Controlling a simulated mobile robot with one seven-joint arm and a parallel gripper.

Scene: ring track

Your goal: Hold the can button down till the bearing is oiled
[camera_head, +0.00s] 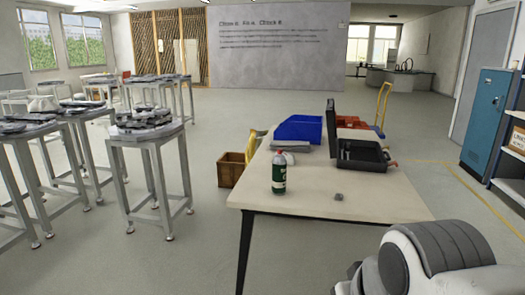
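A dark green can (279,178) with a light label and a whitish upper part with a reddish tint stands upright near the left front of the pale table (295,200). Its button is too small to make out. A small grey piece (338,197) lies on the table to the right of the can; I cannot tell if it is the bearing. Part of my own arm, white and dark grey, fills the bottom right corner, apart from the can. My gripper is not in view.
An open black case (365,155), a blue bin (299,129) and a red bin (352,122) sit behind the can. A brown crate (233,171) is on the floor at left. Several grey metal stands (147,135) fill the left side. A blue locker (484,116) stands at right.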

